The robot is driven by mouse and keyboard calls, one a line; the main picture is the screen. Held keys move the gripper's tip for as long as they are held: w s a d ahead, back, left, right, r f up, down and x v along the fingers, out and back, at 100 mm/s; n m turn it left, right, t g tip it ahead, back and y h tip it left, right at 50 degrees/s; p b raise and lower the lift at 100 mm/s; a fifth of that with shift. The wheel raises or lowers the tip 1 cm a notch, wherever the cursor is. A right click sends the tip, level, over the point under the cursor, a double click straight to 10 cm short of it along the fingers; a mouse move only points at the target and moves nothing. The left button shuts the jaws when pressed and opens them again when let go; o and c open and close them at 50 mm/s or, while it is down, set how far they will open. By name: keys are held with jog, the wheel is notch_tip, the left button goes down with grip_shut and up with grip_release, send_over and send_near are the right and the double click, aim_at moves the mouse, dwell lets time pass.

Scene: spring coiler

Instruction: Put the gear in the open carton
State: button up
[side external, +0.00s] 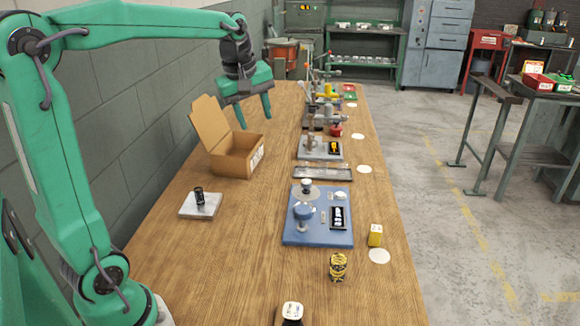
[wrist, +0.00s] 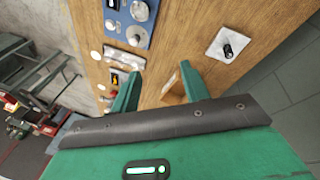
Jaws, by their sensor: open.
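The open carton (side external: 240,158) is a brown cardboard box with its lid raised, on the left side of the wooden table. Part of it also shows between my fingers in the wrist view (wrist: 174,88). My gripper (side external: 254,116) is open, with nothing visible between its fingers, and hangs above and beyond the carton in the side view. Its two green fingers also show in the wrist view (wrist: 160,70). I cannot make out a separate gear for certain. The carton's floor is mostly hidden by its walls.
A blue spring coiler (side external: 318,233) with a grey disc stands mid-table. A metal plate (side external: 201,208) with a black cylinder (side external: 199,194) lies at left. Bare wood lies in front of the carton.

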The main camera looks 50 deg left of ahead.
jog(key=s+d+f+m+t, duration=0.1)
jog(key=s+d+f+m, duration=0.2)
jog(key=s+d+m, duration=0.3)
jog(key=s+d+f+m+t+h, duration=0.1)
jog(key=s+d+f+m, duration=0.2)
jog(key=s+m, duration=0.6)
jog(key=s+d, duration=0.2)
jog(key=shift+s+d, duration=0.2)
jog(key=shift+d, duration=0.15)
